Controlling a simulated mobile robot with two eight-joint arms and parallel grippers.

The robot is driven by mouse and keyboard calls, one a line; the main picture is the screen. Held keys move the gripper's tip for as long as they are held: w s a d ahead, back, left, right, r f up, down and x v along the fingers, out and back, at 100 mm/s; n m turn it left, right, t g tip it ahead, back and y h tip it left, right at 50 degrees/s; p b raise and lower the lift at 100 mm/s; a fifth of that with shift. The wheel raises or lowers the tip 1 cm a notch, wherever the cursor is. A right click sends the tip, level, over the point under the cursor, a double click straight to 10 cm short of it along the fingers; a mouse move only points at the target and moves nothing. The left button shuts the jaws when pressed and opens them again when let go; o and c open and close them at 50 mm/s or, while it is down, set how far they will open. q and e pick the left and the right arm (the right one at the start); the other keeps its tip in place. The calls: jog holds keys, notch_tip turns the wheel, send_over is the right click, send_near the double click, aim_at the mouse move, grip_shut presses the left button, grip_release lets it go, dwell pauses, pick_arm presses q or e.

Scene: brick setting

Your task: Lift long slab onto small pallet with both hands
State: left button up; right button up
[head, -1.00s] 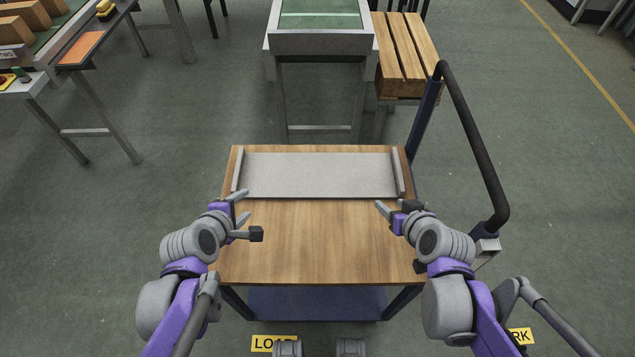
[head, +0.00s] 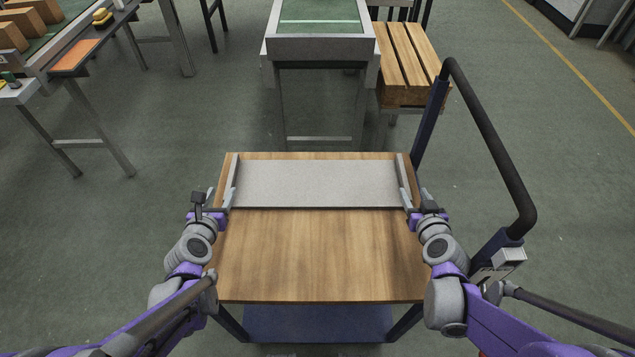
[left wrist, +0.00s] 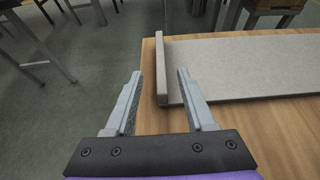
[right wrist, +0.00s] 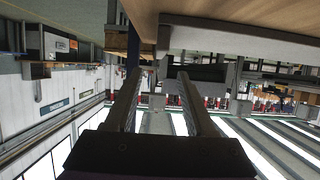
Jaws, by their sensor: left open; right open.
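The long slab (head: 316,183) is a flat grey board with a raised lip at each end. It lies across the far part of the wooden cart top (head: 318,255). My right gripper (head: 420,200) is open at the slab's right end. A slatted wooden pallet (head: 405,55) stands at the back right.
A conveyor-like stand with a green top (head: 318,45) stands behind the cart, left of the pallet. A dark push handle (head: 500,150) rises at the cart's right side. A side table with boxes (head: 60,60) is at the far left. Floor between is clear.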

aim_at(231, 175)
pick_arm(q)
jog(key=x, duration=1)
jog(key=shift+w+f, duration=0.2)
jog(key=shift+w, duration=0.05)
pick_arm(e)
jog(key=x, duration=1)
jog(key=shift+w+f, duration=0.2)
jog(key=shift+w, duration=0.05)
pick_arm(q)
grip_shut()
pick_arm(e)
grip_shut()
